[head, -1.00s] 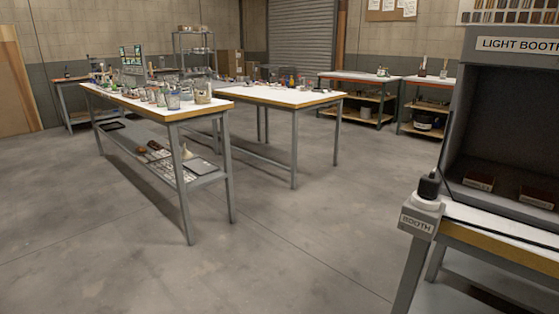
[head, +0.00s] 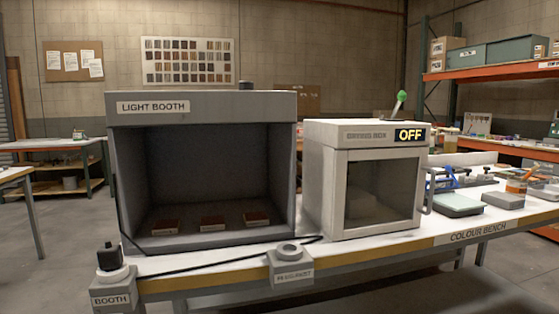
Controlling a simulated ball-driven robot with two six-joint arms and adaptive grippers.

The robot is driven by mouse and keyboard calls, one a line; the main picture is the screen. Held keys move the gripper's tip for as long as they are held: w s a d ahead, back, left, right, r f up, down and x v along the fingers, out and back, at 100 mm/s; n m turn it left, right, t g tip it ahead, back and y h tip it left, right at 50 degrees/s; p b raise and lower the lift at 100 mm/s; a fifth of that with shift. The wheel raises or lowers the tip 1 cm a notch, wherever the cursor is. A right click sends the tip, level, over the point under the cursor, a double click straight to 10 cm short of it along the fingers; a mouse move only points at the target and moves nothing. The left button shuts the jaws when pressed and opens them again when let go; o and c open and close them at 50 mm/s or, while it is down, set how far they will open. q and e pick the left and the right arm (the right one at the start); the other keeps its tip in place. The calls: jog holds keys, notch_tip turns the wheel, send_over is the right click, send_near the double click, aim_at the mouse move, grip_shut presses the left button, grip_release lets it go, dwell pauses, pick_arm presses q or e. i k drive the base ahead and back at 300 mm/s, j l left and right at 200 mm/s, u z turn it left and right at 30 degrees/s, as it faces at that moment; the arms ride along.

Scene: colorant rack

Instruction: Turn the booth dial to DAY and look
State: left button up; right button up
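The light booth (head: 205,103) is a grey open-fronted box on the colour bench (head: 400,247). Its inside is dark. Several small reddish-brown sample blocks stand on its floor, among them one at the left (head: 165,227), one in the middle (head: 213,223) and one at the right (head: 256,219). The booth dial (head: 109,258) is a black knob on a pale base at the bench's front left corner, above a box labelled BOOTH (head: 111,300). The knob's setting is too small to read. Neither of my grippers is in view.
A second labelled box with a round socket (head: 290,265) is on the bench front. A dark cable crosses the bench top. Open floor lies at left.

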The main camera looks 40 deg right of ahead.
aim_at(243, 85)
jog(key=z, duration=0.95)
jog(key=i+l, duration=0.1)
jog(key=l, duration=0.3)
